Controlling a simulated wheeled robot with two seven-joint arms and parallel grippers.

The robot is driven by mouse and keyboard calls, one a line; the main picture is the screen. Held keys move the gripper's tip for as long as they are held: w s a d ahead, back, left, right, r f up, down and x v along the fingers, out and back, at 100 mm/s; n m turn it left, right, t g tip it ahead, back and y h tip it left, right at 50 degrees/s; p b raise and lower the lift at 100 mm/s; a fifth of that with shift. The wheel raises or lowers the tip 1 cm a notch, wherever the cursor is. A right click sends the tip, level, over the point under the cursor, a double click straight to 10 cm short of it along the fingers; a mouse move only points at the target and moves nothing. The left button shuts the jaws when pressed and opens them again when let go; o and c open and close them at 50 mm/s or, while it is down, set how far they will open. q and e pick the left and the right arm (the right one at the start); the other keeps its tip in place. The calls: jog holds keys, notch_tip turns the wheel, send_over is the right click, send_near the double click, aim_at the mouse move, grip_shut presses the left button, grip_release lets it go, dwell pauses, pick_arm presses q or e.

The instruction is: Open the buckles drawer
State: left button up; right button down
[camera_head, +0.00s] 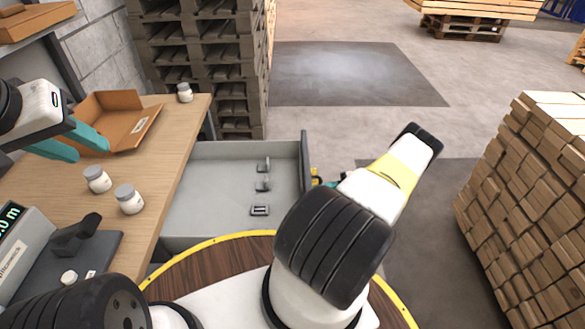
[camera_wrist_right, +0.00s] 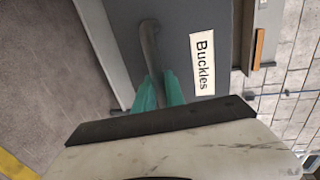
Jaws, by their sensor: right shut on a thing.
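The buckles drawer (camera_head: 215,220) stands pulled out beside the wooden bench in the head view, its grey interior showing. Several small dark buckles (camera_head: 260,210) lie on its floor. In the right wrist view, the grey drawer front carries a white "Buckles" label (camera_wrist_right: 203,63) and a bar handle (camera_wrist_right: 150,45). My right gripper (camera_wrist_right: 160,92) is shut on this handle with its teal fingers on either side. In the head view my right arm mostly hides that gripper. My left gripper (camera_head: 90,150) is open and empty above the bench, near the cardboard box.
The bench (camera_head: 165,160) holds an open cardboard box (camera_head: 130,120), white jars (camera_head: 129,199) and a scale (camera_head: 22,250). Stacked pallets (camera_head: 205,60) stand behind the drawer. A timber stack (camera_head: 525,190) stands at the right. Floor between is clear.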

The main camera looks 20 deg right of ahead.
jog(key=shift+s+d+f, duration=0.1)
jog(key=shift+s+d, duration=0.2)
jog(key=shift+d, duration=0.35)
jog(key=c, duration=1.4)
grip_release()
jog(key=shift+c, duration=0.2)
jog(key=v, duration=0.8)
